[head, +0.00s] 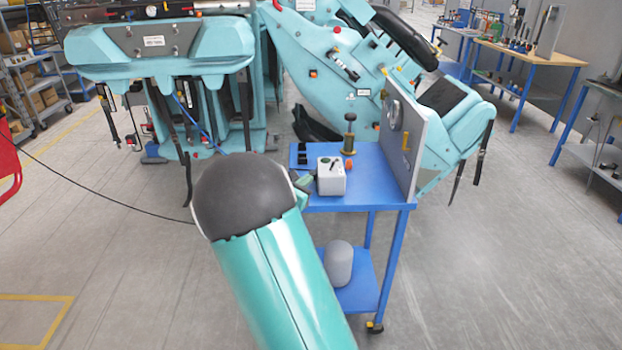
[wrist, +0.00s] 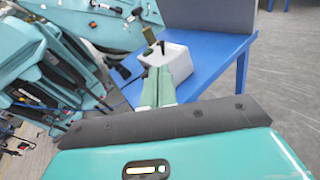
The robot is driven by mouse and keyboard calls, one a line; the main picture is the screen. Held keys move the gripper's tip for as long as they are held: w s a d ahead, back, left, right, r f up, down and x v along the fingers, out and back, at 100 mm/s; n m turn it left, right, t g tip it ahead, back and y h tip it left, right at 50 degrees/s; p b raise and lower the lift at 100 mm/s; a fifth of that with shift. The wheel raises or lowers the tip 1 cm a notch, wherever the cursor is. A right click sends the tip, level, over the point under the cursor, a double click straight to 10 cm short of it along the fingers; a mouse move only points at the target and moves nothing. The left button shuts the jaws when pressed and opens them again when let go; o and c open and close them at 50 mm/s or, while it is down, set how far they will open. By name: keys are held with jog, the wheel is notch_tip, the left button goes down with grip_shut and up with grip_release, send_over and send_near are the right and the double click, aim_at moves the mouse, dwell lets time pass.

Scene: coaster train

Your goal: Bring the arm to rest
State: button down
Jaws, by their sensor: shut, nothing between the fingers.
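My arm, teal with a dark grey rounded joint, reaches forward from the bottom of the head view. My gripper (head: 306,184) shows only partly there, behind the arm's joint, at the left side of a white box with a dark lever (head: 331,176). In the wrist view my gripper (wrist: 158,75) has its two pale green fingers together, with nothing between them. The tips overlap the near side of the white box (wrist: 175,56) in that view; I cannot tell whether they touch it.
The box stands on a blue trolley (head: 375,185) with an upright grey panel (head: 415,140), a dark-knobbed post (head: 350,132) and a grey cylinder (head: 339,264) below. Teal coaster cars (head: 155,65) stand behind. Workbenches (head: 520,52) are at right.

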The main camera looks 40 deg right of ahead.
jog(key=shift+s+a, duration=0.1)
dwell(0.5)
jog(key=s+a+r+m+g+y, duration=0.2)
jog(key=s+a+r+m+y, duration=0.15)
jog(key=s+m, duration=0.3)
jog(key=s+a+r+m+g+y, duration=0.2)
jog(key=s+a+m, duration=0.3)
jog(key=s, duration=0.2)
jog(key=s+a+r+m+t+y, duration=0.1)
jog(key=s+a+m+y, duration=0.3)
jog(key=s+a, duration=0.4)
jog(key=s+a+r+m+t+y, duration=0.2)
jog(key=s+a+m+y, duration=0.2)
jog(key=a, duration=1.1)
jog(key=s+y, duration=0.2)
jog(key=s, duration=0.2)
jog(key=shift+s+a+m+t, duration=0.15)
jog(key=shift+a+m+t, duration=0.05)
jog(key=shift+m+t, duration=0.15)
